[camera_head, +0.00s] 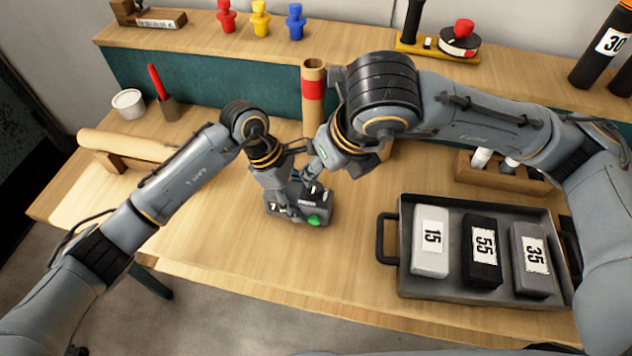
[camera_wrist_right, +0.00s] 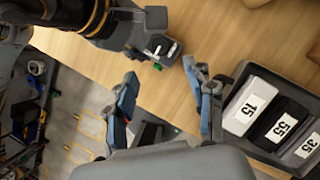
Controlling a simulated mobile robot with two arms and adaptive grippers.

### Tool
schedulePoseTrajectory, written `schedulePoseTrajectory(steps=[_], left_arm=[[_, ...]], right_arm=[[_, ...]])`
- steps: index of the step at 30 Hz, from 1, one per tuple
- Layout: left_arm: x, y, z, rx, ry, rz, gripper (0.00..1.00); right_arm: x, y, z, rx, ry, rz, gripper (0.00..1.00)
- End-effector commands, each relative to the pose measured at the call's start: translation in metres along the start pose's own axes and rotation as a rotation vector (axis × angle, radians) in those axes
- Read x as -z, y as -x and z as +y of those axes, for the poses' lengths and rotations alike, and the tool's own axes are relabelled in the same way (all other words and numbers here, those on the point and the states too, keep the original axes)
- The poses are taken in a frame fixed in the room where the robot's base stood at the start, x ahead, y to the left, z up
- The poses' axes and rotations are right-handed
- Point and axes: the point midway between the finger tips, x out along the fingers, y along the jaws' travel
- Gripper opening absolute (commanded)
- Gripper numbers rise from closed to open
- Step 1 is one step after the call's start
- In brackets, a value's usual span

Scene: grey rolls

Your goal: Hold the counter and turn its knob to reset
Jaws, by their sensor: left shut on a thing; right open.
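The counter (camera_head: 318,203) is a small dark grey box with a green button on its front, standing on the wooden table. It also shows in the right wrist view (camera_wrist_right: 160,50). My left gripper (camera_head: 291,207) reaches down over its left part and is shut on it. My right gripper (camera_head: 314,170) is open and empty, just behind and above the counter, with its fingers wide apart in the right wrist view (camera_wrist_right: 162,88). The knob cannot be made out clearly; the grippers partly cover the counter.
A dark tray (camera_head: 386,240) with three numbered blocks lies to the right. A wooden post with a red band (camera_head: 313,88) stands behind the grippers. A wooden roll (camera_head: 125,145), a white bowl (camera_head: 128,103) and a pen cup (camera_head: 170,108) are at left. The table's front middle is clear.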

Motion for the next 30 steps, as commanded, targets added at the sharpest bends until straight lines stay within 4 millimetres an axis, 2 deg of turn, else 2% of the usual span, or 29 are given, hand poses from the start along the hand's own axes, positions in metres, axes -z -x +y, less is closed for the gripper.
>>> schedulePoseTrajectory(steps=[9, 15, 21, 28, 29, 30], left_arm=[[0.000, 0.000, -0.001, 0.002, 0.000, 0.000, 0.08], [0.000, 0.000, -0.001, 0.002, 0.000, 0.001, 0.08], [0.000, -0.001, -0.001, 0.002, 0.000, 0.001, 0.08], [0.000, -0.001, 0.000, 0.002, 0.000, 0.001, 0.08], [0.000, -0.001, 0.000, 0.002, 0.000, 0.001, 0.08], [0.000, -0.001, 0.000, 0.002, 0.000, 0.001, 0.08]], right_arm=[[0.001, -0.064, 0.000, 0.000, 0.000, 0.004, 0.54], [0.000, -0.093, 0.000, 0.000, 0.001, 0.002, 0.54], [0.000, -0.104, 0.000, -0.001, 0.002, 0.001, 0.54], [0.000, -0.105, 0.000, -0.001, 0.002, 0.001, 0.54], [0.000, -0.105, 0.000, -0.001, 0.002, 0.001, 0.52], [0.000, -0.105, 0.000, -0.001, 0.002, 0.001, 0.44]])
